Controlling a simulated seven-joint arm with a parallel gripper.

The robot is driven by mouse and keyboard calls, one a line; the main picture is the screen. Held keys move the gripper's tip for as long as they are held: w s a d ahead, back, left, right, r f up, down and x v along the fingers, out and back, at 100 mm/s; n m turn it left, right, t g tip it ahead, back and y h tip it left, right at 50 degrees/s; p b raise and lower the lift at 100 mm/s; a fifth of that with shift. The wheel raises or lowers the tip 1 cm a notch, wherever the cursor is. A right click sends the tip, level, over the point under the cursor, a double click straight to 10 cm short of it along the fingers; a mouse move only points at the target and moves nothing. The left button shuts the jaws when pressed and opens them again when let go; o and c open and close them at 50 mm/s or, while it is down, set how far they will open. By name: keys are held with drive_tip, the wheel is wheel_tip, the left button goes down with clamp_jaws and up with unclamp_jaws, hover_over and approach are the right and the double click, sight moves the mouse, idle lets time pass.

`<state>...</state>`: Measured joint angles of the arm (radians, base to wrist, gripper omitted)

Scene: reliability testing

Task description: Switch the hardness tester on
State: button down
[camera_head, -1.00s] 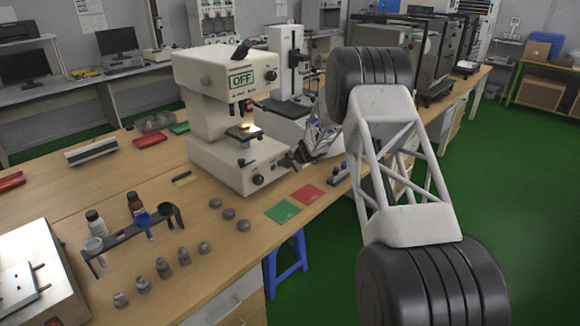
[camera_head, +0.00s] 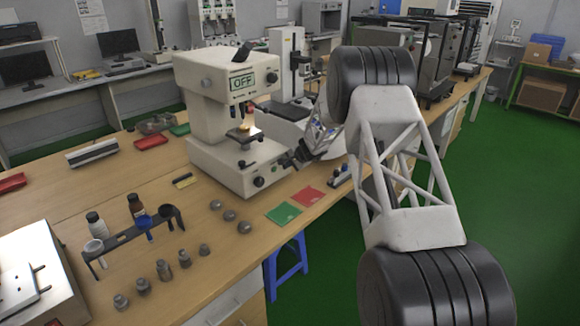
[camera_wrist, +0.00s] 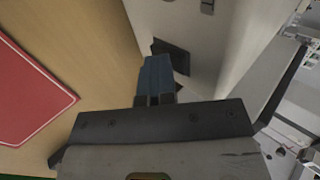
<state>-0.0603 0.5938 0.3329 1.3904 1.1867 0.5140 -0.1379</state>
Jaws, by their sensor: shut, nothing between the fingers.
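The hardness tester (camera_head: 215,115) is a cream machine standing on the wooden bench, and its display (camera_head: 243,82) reads OFF. Its base (camera_head: 228,168) carries a dark round knob (camera_head: 259,182) and a small green element on the front face. My gripper (camera_head: 290,162) is at the right front corner of the base, close to it; I cannot tell whether it touches. In the wrist view, the shut blue-grey fingers (camera_wrist: 157,70) hold nothing and reach toward a dark part (camera_wrist: 173,54) on the pale casing, partly hiding it.
A green mat (camera_head: 284,213) and a red mat (camera_head: 308,196) lie at the bench's front edge; the red one also shows in the wrist view (camera_wrist: 30,95). Several metal weights (camera_head: 165,270) and a bottle rack (camera_head: 130,235) stand left. A blue stool (camera_head: 290,268) is below.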

idle(0.4)
drive_tip(key=s+d+f+v, duration=0.1)
drive_tip(key=f+v, duration=0.1)
drive_tip(key=v, duration=1.1)
drive_tip(key=shift+s+d, duration=0.2)
drive_tip(key=shift+s, duration=0.05)
drive_tip(key=shift+r, duration=0.1)
drive_tip(key=shift+d+f, duration=0.2)
drive_tip(key=shift+f, duration=0.55)
drive_tip(key=shift+f, duration=0.1)
